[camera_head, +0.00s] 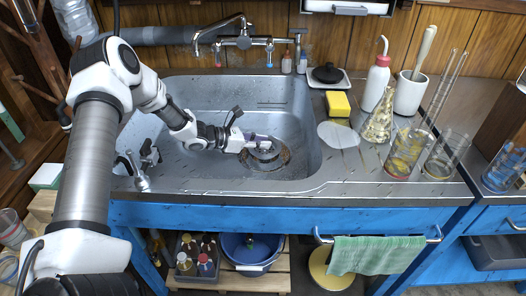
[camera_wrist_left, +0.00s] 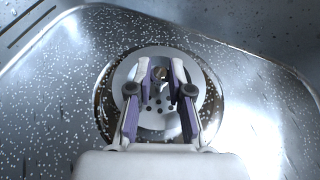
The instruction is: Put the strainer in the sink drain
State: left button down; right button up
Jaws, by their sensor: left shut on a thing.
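The sink (camera_head: 215,95) is a steel basin set in the worktop. My left gripper (camera_head: 262,145) is down inside it, over the drain (camera_head: 284,157) near the basin's front right. In the left wrist view my left gripper (camera_wrist_left: 158,88) is shut on the small knob of the strainer (camera_wrist_left: 155,120), a round pale metal disc with holes. The strainer lies within the darker ring of the drain (camera_wrist_left: 103,105). Whether it is seated or held just above, I cannot tell. My right gripper is not in view.
The faucet (camera_head: 243,42) stands behind the basin. A yellow sponge (camera_head: 338,104), a white bottle (camera_head: 377,82), a flask (camera_head: 377,125) and glass beakers (camera_head: 405,155) stand on the worktop to the right.

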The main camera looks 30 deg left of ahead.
pick_arm(q)
notch_tip(320, 180, down, 2)
jog(key=shift+s, duration=0.1)
jog(key=shift+f+b, duration=0.3)
jog(key=shift+f, duration=0.15)
jog(key=c, duration=1.1)
grip_release()
